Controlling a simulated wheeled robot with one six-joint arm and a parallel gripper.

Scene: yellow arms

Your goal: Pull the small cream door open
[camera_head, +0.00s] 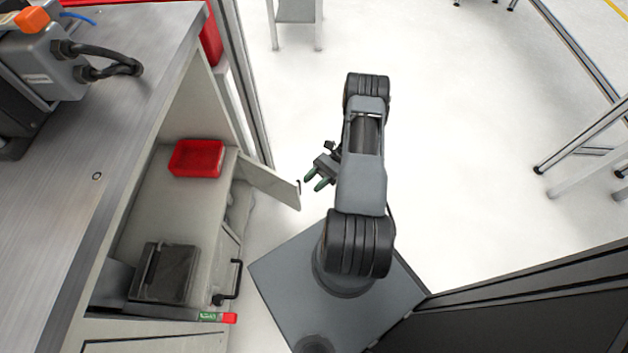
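A small cream door (267,181) stands out at an angle from the front of the workbench cabinet. It is hinged toward the cabinet, and its free edge points right, toward my arm. A small dark handle (299,187) shows at that free edge. My gripper (314,182), with two green-tipped fingers, is just right of the handle. The fingers are spread with a small gap between them and nothing visible in it. They look apart from the handle.
The cabinet holds a red bin (197,158) and a dark box (166,272). A black bar handle (233,280) sticks out from the lower cabinet front. A metal worktop (60,200) lies at left. White floor is clear beyond my arm; a dark panel (520,310) stands lower right.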

